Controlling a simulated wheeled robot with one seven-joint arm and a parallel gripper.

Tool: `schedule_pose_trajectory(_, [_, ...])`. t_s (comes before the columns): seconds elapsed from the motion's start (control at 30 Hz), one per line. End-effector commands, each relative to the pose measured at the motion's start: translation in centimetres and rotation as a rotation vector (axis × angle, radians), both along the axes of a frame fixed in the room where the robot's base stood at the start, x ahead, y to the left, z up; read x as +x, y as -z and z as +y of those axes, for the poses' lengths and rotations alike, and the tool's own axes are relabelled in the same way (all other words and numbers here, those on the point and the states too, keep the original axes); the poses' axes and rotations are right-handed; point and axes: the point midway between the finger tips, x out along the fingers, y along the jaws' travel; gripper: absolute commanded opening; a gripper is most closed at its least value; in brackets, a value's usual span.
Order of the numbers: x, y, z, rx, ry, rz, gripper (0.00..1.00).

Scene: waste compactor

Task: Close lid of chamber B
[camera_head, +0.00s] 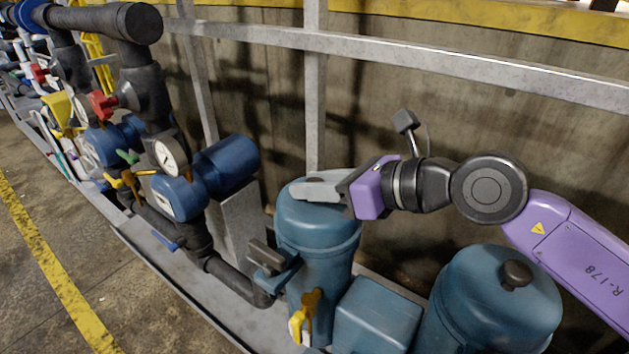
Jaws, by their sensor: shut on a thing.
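Two teal cylindrical chambers stand side by side, and no letter shows on either, so I cannot tell which is B. The left chamber (322,268) has a rounded lid (305,225) on top, which looks level on the body. My gripper (312,189) reaches in from the right over this lid. Its grey fingers are shut at the top centre, on what appears to be the lid's knob, which they hide. The right chamber (470,320) has its domed lid (490,282) on, with a dark knob (517,273) in plain view.
A teal box (375,316) sits between the chambers. A dark latch-like handle (266,256) and a yellow valve handle (305,318) stick out from the left chamber. Pipes with a gauge (169,158) and a blue motor-like unit (225,163) stand left. Grey rails (420,65) run behind.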

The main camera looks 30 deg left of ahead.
Motion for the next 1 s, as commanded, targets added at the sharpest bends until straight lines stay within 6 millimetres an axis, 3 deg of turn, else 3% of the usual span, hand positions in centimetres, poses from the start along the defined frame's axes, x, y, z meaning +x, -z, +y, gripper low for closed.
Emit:
schedule_pose_trajectory(0.5, [-0.19, 0.50, 0.04, -0.004, -0.004, 0.006, 0.00])
schedule_pose_trajectory(0.53, [-0.21, 0.52, 0.04, -0.005, -0.004, 0.006, 0.32])
schedule_pose_trajectory(0.63, [-0.21, 0.52, 0.04, -0.005, -0.004, 0.006, 0.51])
schedule_pose_trajectory(1.0, [-0.02, 0.46, -0.02, -0.003, 0.000, 0.005, 0.51])
